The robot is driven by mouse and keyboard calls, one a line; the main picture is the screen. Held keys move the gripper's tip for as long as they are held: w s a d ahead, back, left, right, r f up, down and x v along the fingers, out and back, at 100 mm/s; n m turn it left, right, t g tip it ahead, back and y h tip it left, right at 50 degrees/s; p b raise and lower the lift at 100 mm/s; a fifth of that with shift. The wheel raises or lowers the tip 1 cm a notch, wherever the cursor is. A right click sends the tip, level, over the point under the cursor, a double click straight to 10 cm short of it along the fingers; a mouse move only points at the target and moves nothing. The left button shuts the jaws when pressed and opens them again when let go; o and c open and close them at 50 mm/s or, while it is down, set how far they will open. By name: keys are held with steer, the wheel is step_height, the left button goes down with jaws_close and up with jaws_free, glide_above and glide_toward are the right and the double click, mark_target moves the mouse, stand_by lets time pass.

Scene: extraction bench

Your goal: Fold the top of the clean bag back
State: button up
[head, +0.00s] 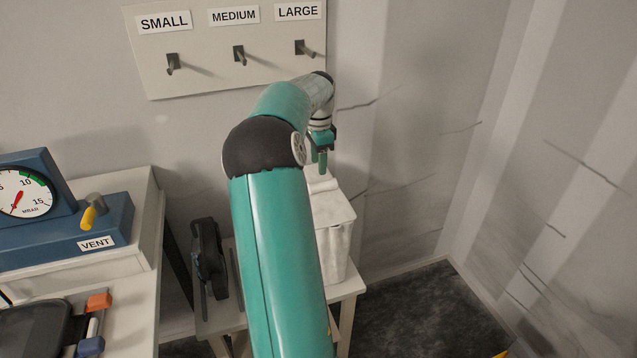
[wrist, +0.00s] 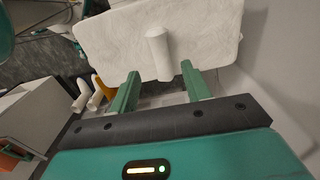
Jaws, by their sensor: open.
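The clean bag seems to be the white, creased, box-shaped thing (head: 333,232) standing upright on a small table, partly hidden behind my arm. In the wrist view its white textured top (wrist: 208,32) fills the upper middle. I cannot tell whether the fingertips touch the post or bag. No fold shows clearly.
The small table (head: 350,287) also bears a dark tool (head: 208,258) left of my arm. A blue gauge unit (head: 75,222) with a vent knob stands on the left bench. A hook board (head: 230,45) hangs behind. Cracked walls close off the right; the floor there (head: 410,315) is mostly clear.

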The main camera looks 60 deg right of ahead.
mark_target(317, 189)
step_height(317, 189, down, 8)
stand_by(0.4)
jaws_close()
